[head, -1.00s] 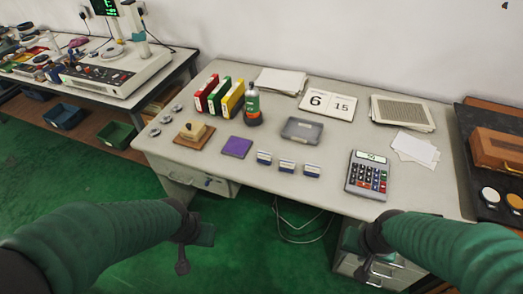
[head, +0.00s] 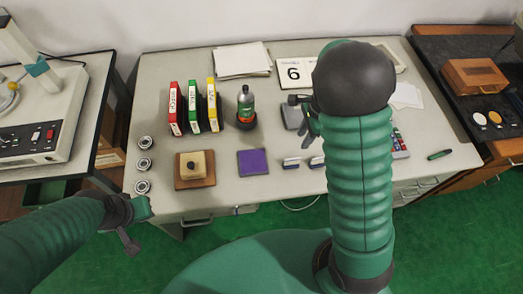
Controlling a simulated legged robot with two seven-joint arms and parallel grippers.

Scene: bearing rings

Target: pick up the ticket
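I cannot single out a thing that is plainly a ticket. Small flat candidates are a purple square (head: 253,162) at the front middle of the desk and loose white sheets (head: 407,96) at the right, partly behind my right arm. My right gripper (head: 306,120) is over the desk beside the grey box (head: 292,116), which it and my arm partly cover. Its finger opening is not clear, and I see nothing held. My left gripper (head: 138,224) is low at the left, in front of the desk's front edge, with nothing visible in it.
Binders (head: 194,107), a bottle (head: 246,105), a stamp on a wooden base (head: 195,168) and three bearing rings (head: 144,163) stand on the desk (head: 226,183). My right arm hides part of the calculator (head: 399,144) and calendar (head: 294,73). A green marker (head: 439,155) lies at right.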

